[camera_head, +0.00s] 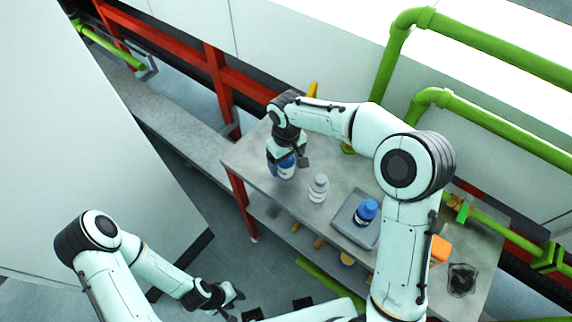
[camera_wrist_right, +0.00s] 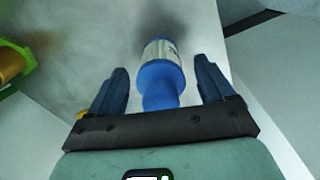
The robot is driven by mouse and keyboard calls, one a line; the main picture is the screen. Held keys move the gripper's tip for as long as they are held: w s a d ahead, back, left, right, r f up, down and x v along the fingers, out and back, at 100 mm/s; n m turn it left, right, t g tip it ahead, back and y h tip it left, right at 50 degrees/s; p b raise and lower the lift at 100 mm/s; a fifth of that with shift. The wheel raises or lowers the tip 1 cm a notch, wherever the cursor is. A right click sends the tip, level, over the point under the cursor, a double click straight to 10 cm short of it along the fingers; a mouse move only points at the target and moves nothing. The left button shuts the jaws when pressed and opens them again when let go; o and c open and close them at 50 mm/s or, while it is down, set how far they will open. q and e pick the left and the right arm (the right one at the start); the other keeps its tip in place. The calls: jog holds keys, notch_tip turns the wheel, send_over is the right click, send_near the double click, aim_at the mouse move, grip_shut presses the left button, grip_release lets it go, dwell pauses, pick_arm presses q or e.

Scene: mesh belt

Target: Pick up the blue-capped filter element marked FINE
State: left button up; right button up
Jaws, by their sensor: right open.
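A blue-capped filter element (camera_head: 287,168) stands near the left end of the grey table. In the right wrist view, this element (camera_wrist_right: 160,52) has a blue cap, a pale body and a blue band. Dark marking on its side is too small to read. My right gripper (camera_wrist_right: 161,88) is open, with one finger on either side of the blue cap and gaps visible. A second blue-capped element (camera_head: 366,210) stands on a grey tray (camera_head: 352,233); its marking cannot be read. My left gripper (camera_head: 229,297) is low, away from the table; its jaw state is unclear.
A white element with a grey cap (camera_head: 318,186) stands between the two blue-capped ones. An orange object (camera_head: 440,249) and a dark mesh-like item (camera_head: 462,279) are at the table's right. Green pipes (camera_head: 480,120) run behind. A lower shelf holds several small items.

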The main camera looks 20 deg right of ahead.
jog(key=shift+f, duration=0.65)
jog(key=c, duration=1.2)
jog(key=shift+r, duration=0.1)
